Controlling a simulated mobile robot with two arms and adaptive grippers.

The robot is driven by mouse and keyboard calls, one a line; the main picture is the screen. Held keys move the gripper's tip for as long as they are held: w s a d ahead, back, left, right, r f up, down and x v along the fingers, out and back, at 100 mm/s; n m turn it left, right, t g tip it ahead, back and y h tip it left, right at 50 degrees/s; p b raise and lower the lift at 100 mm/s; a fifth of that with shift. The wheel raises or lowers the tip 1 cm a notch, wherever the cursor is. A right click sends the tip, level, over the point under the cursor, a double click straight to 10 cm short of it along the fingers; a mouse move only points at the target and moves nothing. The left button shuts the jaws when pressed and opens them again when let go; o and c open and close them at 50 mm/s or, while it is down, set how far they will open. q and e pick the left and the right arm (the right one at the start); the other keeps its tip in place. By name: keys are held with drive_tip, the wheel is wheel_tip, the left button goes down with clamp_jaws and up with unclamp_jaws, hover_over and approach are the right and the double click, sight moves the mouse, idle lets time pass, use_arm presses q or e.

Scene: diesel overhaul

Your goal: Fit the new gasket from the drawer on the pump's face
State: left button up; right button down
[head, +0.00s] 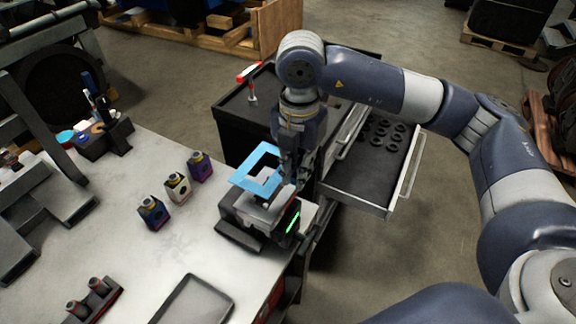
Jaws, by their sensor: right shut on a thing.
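The blue gasket (257,170), a flat square frame with an open middle, is held by one side in my right gripper (287,183). The right gripper points down and is shut on it, above a dark block-shaped device (258,215) with a green light at the table edge. I cannot tell whether the gasket touches that device. The open drawer (368,183) of the black cabinet is to the right of the gripper and has several dark rings in it. I cannot make out the pump's face with certainty. My left gripper is not in view.
Three small bottles (177,187) stand on the pale worktable (130,240) left of the gasket. An empty grey tray (193,302) lies at the front. A red-handled tool (249,80) is on the cabinet top. Dark metal parts stand at the far left.

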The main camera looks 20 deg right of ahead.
drive_tip(key=shift+s+d+f+b, duration=0.1)
drive_tip(key=shift+f+b, duration=0.25)
drive_tip(key=shift+f, duration=0.35)
wheel_tip(320, 180, down, 6)
drive_tip(key=b, duration=0.3)
drive_tip(key=shift+r+b, duration=0.25)
drive_tip(key=shift+b, duration=0.15)
drive_tip(key=shift+b, duration=0.5)
drive_tip(key=shift+f+b, duration=0.9)
idle(0.5)
